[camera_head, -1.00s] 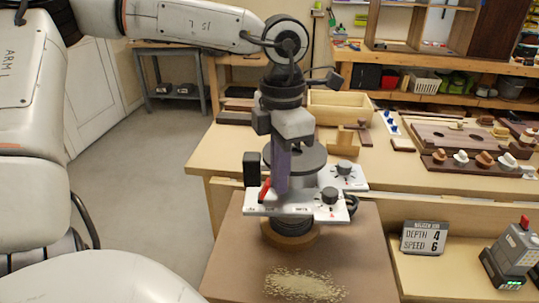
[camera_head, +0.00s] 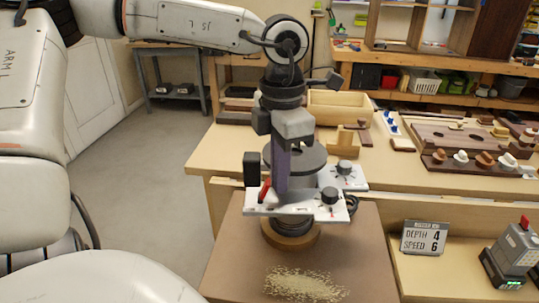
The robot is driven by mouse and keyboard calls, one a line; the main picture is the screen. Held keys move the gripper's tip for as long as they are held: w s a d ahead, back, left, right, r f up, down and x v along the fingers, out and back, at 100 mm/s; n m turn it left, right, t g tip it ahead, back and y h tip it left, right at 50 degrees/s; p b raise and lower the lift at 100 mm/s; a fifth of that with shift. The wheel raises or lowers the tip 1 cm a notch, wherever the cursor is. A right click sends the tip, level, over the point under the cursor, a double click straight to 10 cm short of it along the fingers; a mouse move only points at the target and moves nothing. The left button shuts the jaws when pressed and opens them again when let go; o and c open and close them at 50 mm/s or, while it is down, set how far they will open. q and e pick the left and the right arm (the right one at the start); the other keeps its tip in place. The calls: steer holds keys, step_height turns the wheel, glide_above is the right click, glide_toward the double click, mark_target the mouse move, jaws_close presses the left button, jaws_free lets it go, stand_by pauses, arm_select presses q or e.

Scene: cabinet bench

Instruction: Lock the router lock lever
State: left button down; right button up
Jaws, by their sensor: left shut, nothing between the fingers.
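The router (camera_head: 291,231) stands on a round wooden base on the brown board, with a white front panel (camera_head: 285,208) and dark dials. A red lever (camera_head: 264,190) stands up, slightly tilted, at the left of the panel. My left gripper (camera_head: 281,188) points down over the router, just right of the red lever; its fingers are shut and empty. I cannot tell whether they touch the lever. The gripper hides part of the router's middle. My right gripper is not in view.
A pile of sawdust (camera_head: 304,284) lies on the board in front of the router. A sign (camera_head: 424,238) reading depth 4, speed 6 and a grey device with a red top (camera_head: 511,256) stand at right. Wooden trays and knobs fill the bench behind.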

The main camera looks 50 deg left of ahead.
arm_select(q)
steer(key=shift+s+a, duration=0.7)
steer(key=shift+s, duration=0.05)
steer(key=shift+w+r, duration=0.1)
steer(key=shift+r, duration=0.05)
steer(key=shift+w+d+r+p, duration=0.2)
steer(key=shift+r+p, duration=0.05)
steer(key=shift+r, duration=0.2)
steer(key=shift+w+d+r+p, duration=0.2)
steer(key=shift+r+p, duration=0.05)
steer(key=shift+r, duration=0.2)
step_height(320, 180, up, 7)
steer(key=p, duration=0.4)
stand_by(0.4)
steer(key=shift+s+f, duration=0.1)
steer(key=shift+s, duration=0.05)
stand_by(0.3)
